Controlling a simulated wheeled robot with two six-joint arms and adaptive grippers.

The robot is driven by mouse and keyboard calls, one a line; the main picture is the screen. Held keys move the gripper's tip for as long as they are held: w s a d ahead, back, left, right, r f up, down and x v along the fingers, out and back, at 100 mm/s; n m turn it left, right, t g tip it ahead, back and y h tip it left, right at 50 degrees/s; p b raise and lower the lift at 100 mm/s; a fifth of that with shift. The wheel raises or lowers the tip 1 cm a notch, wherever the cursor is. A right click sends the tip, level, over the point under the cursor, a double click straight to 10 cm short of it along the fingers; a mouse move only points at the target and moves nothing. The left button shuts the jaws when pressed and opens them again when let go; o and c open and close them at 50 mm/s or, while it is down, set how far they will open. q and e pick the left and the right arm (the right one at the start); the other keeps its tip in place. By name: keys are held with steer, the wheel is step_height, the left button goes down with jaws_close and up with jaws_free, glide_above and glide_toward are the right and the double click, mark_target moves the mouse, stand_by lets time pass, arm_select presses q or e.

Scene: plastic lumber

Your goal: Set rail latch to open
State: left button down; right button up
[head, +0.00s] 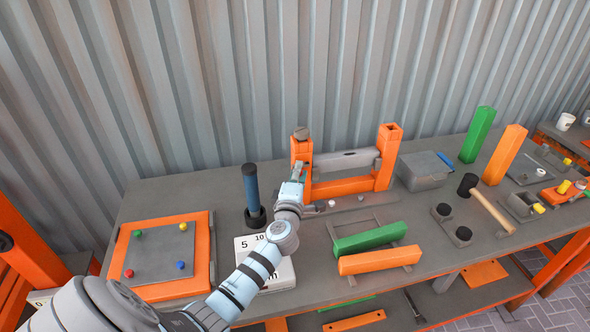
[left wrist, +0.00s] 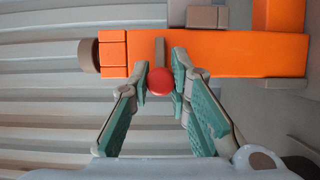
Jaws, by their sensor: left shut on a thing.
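An orange frame with two posts stands at the back of the bench, its left post (head: 302,150) under my left gripper (head: 298,172). A grey rail (head: 345,160) spans between the posts above an orange crossbar (head: 342,187). In the left wrist view, a red ball knob (left wrist: 160,82) on a short grey lever (left wrist: 160,50) sits in front of the orange post (left wrist: 215,53). My left gripper (left wrist: 162,72) is shut on this knob. In the head view the gripper hides the knob. My right gripper is not in view.
A blue-handled upright tool (head: 251,187) stands close left of my arm. Green (head: 370,238) and orange bars (head: 380,260) lie in front of the frame. A grey box (head: 423,172) and a mallet (head: 488,208) are to its right. A corrugated wall (head: 240,80) closes the back.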

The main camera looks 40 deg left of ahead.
arm_select(q)
steer(key=c, duration=1.5)
jaws_free()
steer(key=shift+s+a, duration=0.1)
steer(key=shift+s, duration=0.05)
steer(key=shift+o, duration=0.2)
steer(key=v, duration=1.2)
steer(key=shift+f, duration=0.1)
